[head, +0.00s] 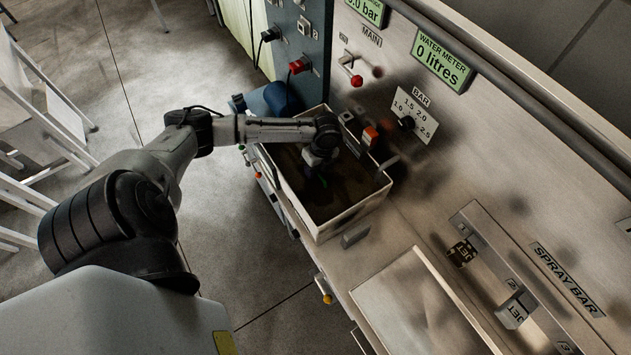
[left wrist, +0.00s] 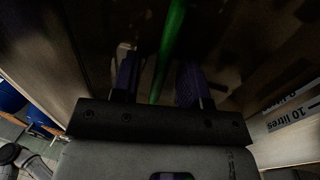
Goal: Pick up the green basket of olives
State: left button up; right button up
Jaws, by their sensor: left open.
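A green bar (left wrist: 172,45), which looks like part of the green basket, runs up the left wrist view between the two purple fingers of my left gripper (left wrist: 157,72). The gripper is open, with the bar between its fingers; I cannot tell whether either finger touches it. In the head view my left gripper (head: 318,168) reaches down into a pale open-topped box, and only a small speck of green (head: 323,181) shows below it. The rest of the basket and any olives are hidden or too dark to make out. My right gripper is not in view.
The pale box (head: 345,219) has walls close around my left gripper; its inside is dark. A steel panel with knobs, a red lever (head: 356,80) and a water meter (head: 441,62) stands behind it. A spray bar unit (head: 520,270) lies to the right.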

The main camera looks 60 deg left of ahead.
pick_arm(q)
jog(key=shift+s+f, duration=0.15)
jog(key=shift+f, duration=0.3)
jog(key=shift+c, duration=0.4)
grip_shut()
jog(key=shift+r, duration=0.1)
dwell(0.6)
